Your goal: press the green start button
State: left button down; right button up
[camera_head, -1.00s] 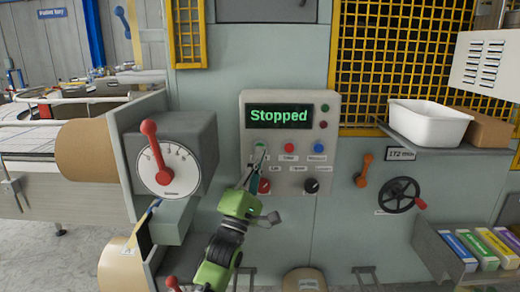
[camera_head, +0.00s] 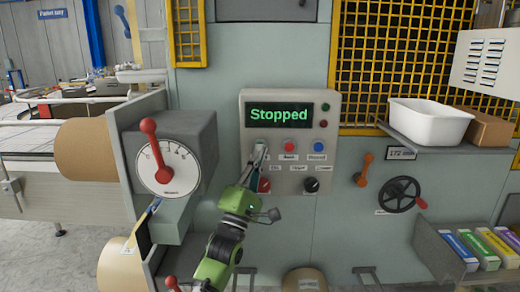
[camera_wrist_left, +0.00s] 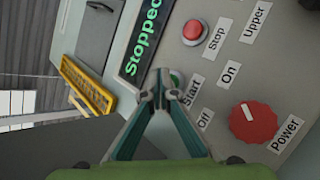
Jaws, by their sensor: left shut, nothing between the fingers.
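The grey control panel (camera_head: 247,107) has a display (camera_head: 279,115) that reads "Stopped". The green start button (camera_wrist_left: 177,78) shows partly behind my left gripper's fingertips in the left wrist view, beside the label "Start". My left gripper (camera_wrist_left: 160,91) is shut and empty, with its tips right at the button; I cannot tell whether they touch it. In the head view, the left gripper (camera_head: 260,149) comes up from below and largely covers the button. My right gripper is not in view.
A red button (camera_head: 289,145) and a blue button (camera_head: 318,146) sit to the right. A red power knob (camera_wrist_left: 253,122) and a black knob (camera_head: 311,185) are below. A dial box with a red lever (camera_head: 150,140) stands left of the panel.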

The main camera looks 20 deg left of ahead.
pick_arm(q)
jog(key=shift+w+a+b, duration=0.1)
jog(key=shift+w+b, duration=0.2)
jog(key=shift+w, duration=0.1)
dwell(0.6)
jog(key=shift+s, duration=0.1)
jog(key=shift+s+d+p, duration=0.2)
jog(key=shift+s+p, duration=0.3)
jog(key=shift+s, duration=0.3)
jog(key=s+p, duration=0.1)
jog(key=s, duration=0.1)
jog(key=s+d+p, duration=0.1)
jog(key=s, duration=0.1)
jog(key=shift+s+d, duration=0.2)
jog(key=shift+s, duration=0.2)
dwell(0.5)
